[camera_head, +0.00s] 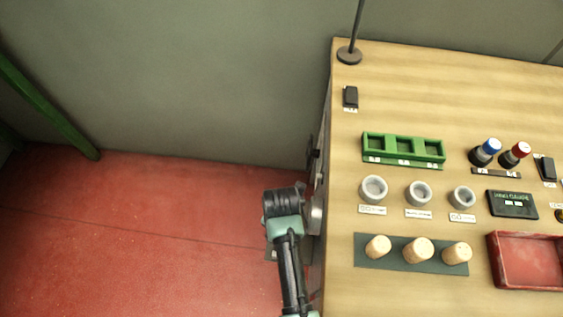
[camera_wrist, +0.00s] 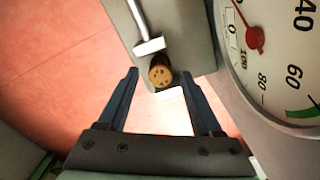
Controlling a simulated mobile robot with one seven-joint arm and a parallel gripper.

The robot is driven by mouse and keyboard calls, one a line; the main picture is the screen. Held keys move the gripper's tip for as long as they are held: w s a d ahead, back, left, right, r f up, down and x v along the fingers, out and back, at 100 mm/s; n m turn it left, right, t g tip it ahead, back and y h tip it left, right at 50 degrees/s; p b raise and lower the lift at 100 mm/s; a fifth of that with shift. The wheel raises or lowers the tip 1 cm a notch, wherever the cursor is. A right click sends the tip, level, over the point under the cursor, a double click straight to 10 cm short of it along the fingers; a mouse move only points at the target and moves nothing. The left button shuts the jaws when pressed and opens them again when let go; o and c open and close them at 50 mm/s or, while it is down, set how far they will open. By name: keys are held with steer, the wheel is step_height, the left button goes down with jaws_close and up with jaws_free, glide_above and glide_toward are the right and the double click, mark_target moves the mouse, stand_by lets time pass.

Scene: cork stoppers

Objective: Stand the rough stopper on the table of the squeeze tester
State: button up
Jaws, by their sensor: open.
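A brown stopper with dark pits (camera_wrist: 160,70), the rough one by its look, shows end-on in the wrist view. It is at the near edge of a grey plate (camera_wrist: 195,45), which looks like part of the squeeze tester. A metal rod with a crossbar (camera_wrist: 149,46) is right beside it. I cannot tell whether the stopper rests on the tester's table. My gripper (camera_wrist: 159,77) is open, with one fingertip on each side of the stopper and visible gaps. In the head view my arm (camera_head: 285,225) hides the stopper and most of the tester (camera_head: 317,213).
A large dial gauge (camera_wrist: 280,60) is close on the right of my gripper. The wooden bench (camera_head: 400,90) holds a dark mat (camera_head: 375,262) with three pale stoppers (camera_head: 418,250), grey cups (camera_head: 418,192), a green tray (camera_head: 403,138) and a red tray (camera_head: 530,257). Red floor (camera_head: 130,240) is open at left.

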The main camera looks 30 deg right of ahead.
step_height(320, 180, up, 10)
steer(key=p, duration=0.1)
steer(key=shift+p, duration=0.35)
steer(key=w+r+m+t+h, duration=0.1)
steer(key=w+r+m+t, duration=0.45)
steer(key=w+r, duration=0.6)
steer(key=w+a+r+m+t+h, duration=0.1)
steer(key=w+r+m+t, duration=0.25)
steer(key=r, duration=0.65)
steer(key=w+a+r+m+t, duration=0.25)
steer(key=w+r+t, duration=0.25)
steer(key=r, duration=0.6)
steer(key=s+a+r+m+t, duration=0.2)
steer(key=s+r+m+t, duration=0.2)
steer(key=r, duration=0.8)
steer(key=s+a+r+m+t+y, duration=0.1)
steer(key=s+a+r+m+t, duration=0.2)
steer(key=r, duration=0.9)
steer(key=s+a+r+m+t+y, duration=0.1)
steer(key=s+r+m+t, duration=0.4)
steer(key=r, duration=0.7)
steer(key=shift+s+a+t, duration=0.7)
steer(key=shift+s+a, duration=0.05)
steer(key=shift+s, duration=0.5)
